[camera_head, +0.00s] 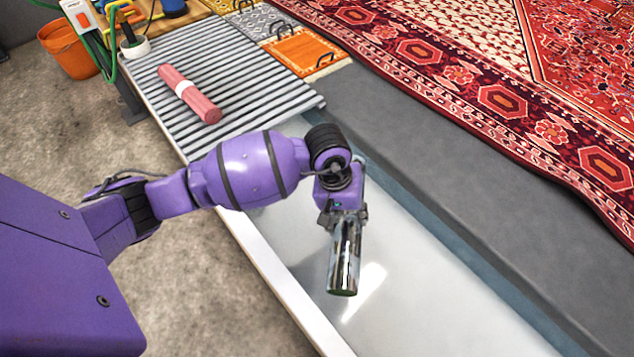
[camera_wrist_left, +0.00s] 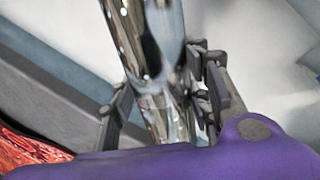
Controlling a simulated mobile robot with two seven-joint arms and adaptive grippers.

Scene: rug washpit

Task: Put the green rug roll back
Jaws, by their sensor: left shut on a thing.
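My left gripper (camera_head: 345,214) is shut on a shiny, chrome-like cylinder (camera_head: 344,262), which hangs upright below it with a dark green lower end. The cylinder is over the pale, glossy floor of the wash pit (camera_head: 400,290); I cannot tell how high above it. In the left wrist view the gripper fingers (camera_wrist_left: 165,100) stand on both sides of the mirror-like cylinder (camera_wrist_left: 150,50). A pink rug roll (camera_head: 190,93) with a white band lies on the grey ridged rack (camera_head: 235,75). I see no roll that is plainly green. My right gripper is out of view.
A large red patterned rug (camera_head: 500,95) lies to the right, beyond the grey ledge (camera_head: 410,135). An orange bucket (camera_head: 68,50) and a green hose (camera_head: 112,45) are at the far left.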

